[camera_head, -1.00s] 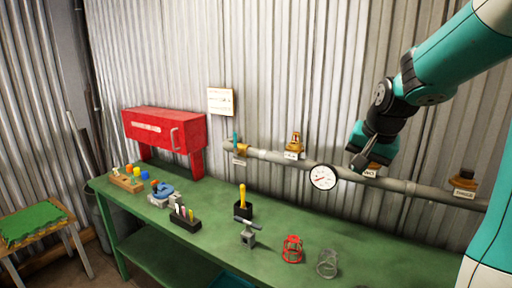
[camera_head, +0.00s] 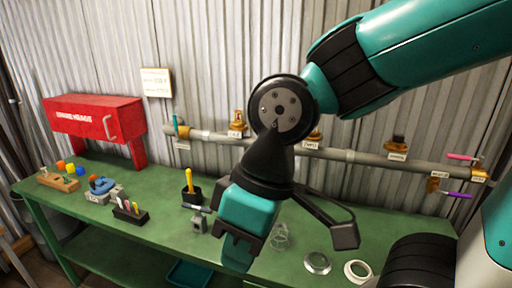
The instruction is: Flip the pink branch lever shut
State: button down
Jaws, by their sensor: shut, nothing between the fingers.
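The pink branch lever (camera_head: 463,157) is a thin handle near the right end of the grey wall pipe, above a brass fitting (camera_head: 478,177). It lies nearly level and slopes slightly down to the right. A purple lever (camera_head: 456,194) sits lower, beside another brass fitting (camera_head: 433,185). My gripper (camera_head: 239,252) hangs in front of the bench in the middle of the picture, well left of the pink lever and touching nothing I can see. It is shut and empty. The fingertips are seen from behind and partly hidden.
The grey pipe (camera_head: 370,158) runs along the corrugated wall with labelled brass valves. A teal lever (camera_head: 176,124) is at its left end. The green bench (camera_head: 160,180) holds a pen block, a small vise and rings. A red box (camera_head: 95,117) stands at left.

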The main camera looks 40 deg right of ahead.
aim_at(463, 158)
jog(key=z, duration=0.7)
